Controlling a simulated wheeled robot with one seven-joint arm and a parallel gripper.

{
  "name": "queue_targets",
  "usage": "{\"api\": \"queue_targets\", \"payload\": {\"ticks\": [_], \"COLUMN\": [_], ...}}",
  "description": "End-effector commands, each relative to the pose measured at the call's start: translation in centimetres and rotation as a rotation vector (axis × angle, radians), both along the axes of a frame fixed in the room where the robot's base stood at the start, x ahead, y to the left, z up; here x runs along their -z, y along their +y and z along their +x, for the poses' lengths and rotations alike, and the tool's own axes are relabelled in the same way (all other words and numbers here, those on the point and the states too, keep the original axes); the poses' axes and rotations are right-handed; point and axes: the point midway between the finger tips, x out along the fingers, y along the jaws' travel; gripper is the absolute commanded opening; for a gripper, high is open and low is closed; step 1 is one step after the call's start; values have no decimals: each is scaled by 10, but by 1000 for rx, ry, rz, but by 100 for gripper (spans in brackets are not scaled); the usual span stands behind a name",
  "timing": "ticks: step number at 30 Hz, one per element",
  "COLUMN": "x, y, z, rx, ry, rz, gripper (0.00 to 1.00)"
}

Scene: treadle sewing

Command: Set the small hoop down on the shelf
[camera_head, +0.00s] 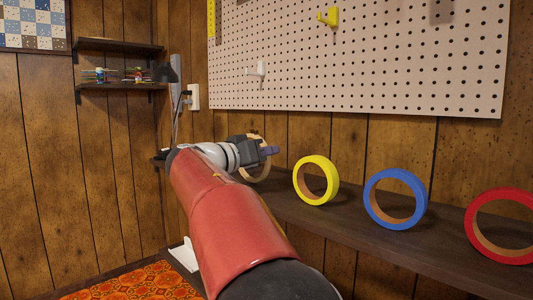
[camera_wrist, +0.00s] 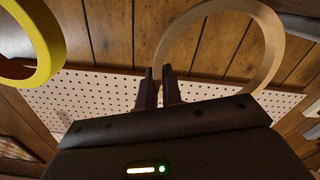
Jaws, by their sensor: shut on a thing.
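The small hoop, a pale tan wooden ring, is upright in my gripper (camera_head: 268,151) at the far left end of the dark shelf (camera_head: 335,227). The hoop (camera_head: 265,171) is partly hidden by my gripper and arm in the head view. In the wrist view the hoop (camera_wrist: 272,45) rises from between my fingertips (camera_wrist: 161,76), which are shut on its rim. Its lower edge is close to the shelf top, but I cannot tell whether it touches.
A yellow hoop (camera_head: 329,188), a blue hoop (camera_head: 418,197) and a red hoop (camera_head: 474,225) stand upright along the shelf to the right. The yellow hoop also shows in the wrist view (camera_wrist: 52,45). A white pegboard (camera_head: 360,60) hangs on the wall above.

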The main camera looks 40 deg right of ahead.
Motion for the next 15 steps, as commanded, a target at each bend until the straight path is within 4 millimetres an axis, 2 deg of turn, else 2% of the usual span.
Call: {"api": "queue_targets", "payload": {"ticks": [6, 7, 12, 15], "x": [4, 3, 3, 3], "y": [0, 0, 0, 0], "z": [0, 0, 0, 0], "rx": [0, 0, 0, 0], "ry": [0, 0, 0, 0], "rz": [0, 0, 0, 0], "gripper": [0, 10, 32, 33]}}
